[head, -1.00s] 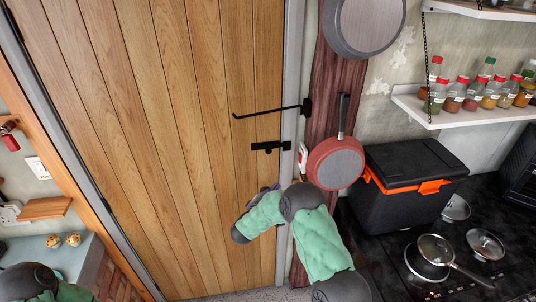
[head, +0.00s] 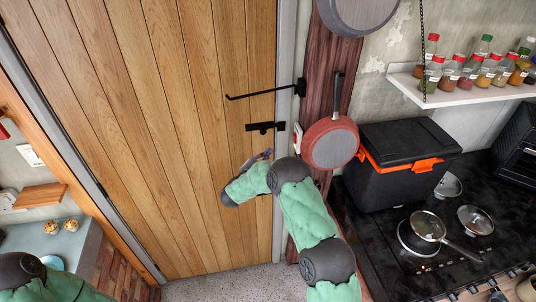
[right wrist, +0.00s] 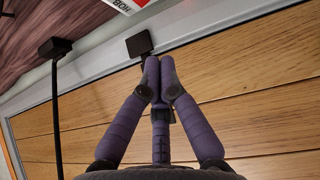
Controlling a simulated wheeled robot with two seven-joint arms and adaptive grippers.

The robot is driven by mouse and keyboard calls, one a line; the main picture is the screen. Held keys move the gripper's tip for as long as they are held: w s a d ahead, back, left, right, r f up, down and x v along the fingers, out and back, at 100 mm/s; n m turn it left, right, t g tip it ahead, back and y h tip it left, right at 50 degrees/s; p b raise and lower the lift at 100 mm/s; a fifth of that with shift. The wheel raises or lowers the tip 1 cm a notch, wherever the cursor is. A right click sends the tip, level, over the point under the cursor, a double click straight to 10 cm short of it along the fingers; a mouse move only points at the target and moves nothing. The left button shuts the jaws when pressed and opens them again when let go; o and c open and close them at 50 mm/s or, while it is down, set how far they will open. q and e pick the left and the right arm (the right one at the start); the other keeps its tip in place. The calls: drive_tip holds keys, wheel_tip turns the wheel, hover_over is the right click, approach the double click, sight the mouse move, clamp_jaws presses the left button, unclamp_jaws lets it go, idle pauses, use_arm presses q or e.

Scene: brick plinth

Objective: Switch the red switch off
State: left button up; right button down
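A small white and red plate (head: 297,134), which may be the red switch, sits beside the door frame, left of the red pan. Part of it shows at the top edge of the right wrist view (right wrist: 124,4), with upside-down lettering like "HOB"; the rest is cut off. My right gripper (head: 262,156) is in front of the wooden door, below and left of the plate and apart from it. In the right wrist view its purple fingertips (right wrist: 160,66) are together with nothing visible between them, near the black door latch. My left gripper is out of view.
The black door latch (head: 264,127) and long handle (head: 265,91) stick out above my right gripper. The red pan (head: 331,143) hangs to the right. A black cool box (head: 405,140) and a hob with pans (head: 427,227) stand on the right counter.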

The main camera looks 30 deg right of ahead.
sight(294, 138)
drive_tip(key=d, duration=0.3)
drive_tip(key=w+d+p, duration=0.1)
drive_tip(key=d, duration=0.2)
drive_tip(key=w+d+r+p, duration=0.1)
drive_tip(key=d, duration=0.2)
drive_tip(key=shift+w+d, duration=0.25)
drive_tip(key=shift+s+d+r+m+y, duration=0.15)
drive_tip(key=shift+d+r+m+y, duration=0.1)
drive_tip(key=shift+d+m+y, duration=0.2)
drive_tip(key=shift+g+p, duration=0.3)
